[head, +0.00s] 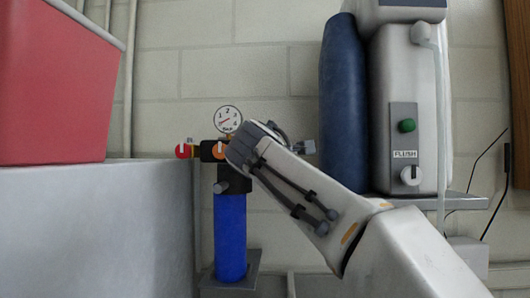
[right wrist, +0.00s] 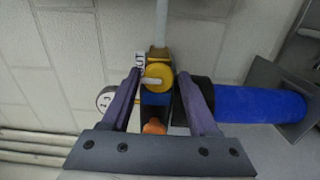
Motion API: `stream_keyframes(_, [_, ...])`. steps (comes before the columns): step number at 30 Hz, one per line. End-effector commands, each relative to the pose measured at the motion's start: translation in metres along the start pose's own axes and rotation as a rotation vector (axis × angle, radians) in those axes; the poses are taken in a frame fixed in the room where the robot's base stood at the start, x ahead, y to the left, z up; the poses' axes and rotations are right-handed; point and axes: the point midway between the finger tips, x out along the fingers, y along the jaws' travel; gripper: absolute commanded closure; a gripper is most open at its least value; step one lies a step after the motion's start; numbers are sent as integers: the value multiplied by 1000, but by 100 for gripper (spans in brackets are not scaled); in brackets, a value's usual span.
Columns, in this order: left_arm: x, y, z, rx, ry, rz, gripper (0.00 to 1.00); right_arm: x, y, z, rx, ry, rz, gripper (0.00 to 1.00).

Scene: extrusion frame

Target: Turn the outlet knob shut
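The outlet knob (right wrist: 157,77) is a round yellow knob in the right wrist view, beside a label (right wrist: 140,61) reading OUT. Its pale bar lies roughly across the line of the pipe (right wrist: 162,22) behind it. My right gripper (right wrist: 159,84) is open, with one finger on each side of the knob; small gaps seem to show, and contact cannot be told. In the head view my right gripper (head: 250,145) covers the outlet side, so the knob is hidden there. My left gripper is in neither view.
An orange knob (head: 220,150), a red knob (head: 184,151), a round gauge (head: 228,119) and a blue cylinder (head: 230,238) belong to the same wall unit. A grey machine with a FLUSH label (head: 405,154) and a dark blue cylinder (head: 343,105) stand right. A red box (head: 55,85) is left.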

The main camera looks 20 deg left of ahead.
Motion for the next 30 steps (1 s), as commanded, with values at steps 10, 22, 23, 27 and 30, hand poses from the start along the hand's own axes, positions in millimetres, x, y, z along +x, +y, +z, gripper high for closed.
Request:
stream_keyframes(10, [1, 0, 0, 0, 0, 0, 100, -1, 1, 0, -1, 1, 3, 22])
stream_keyframes(22, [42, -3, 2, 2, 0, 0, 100, -62, -4, -1, 1, 5, 5, 22])
stream_keyframes(23, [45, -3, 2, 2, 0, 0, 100, -68, -4, -1, 1, 4, 5, 22])
stream_keyframes(27, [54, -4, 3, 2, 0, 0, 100, -90, -3, -1, -1, 4, 2, 22])
stream_keyframes(30, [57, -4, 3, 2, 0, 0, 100, -100, -2, 0, -1, 2, 2, 22])
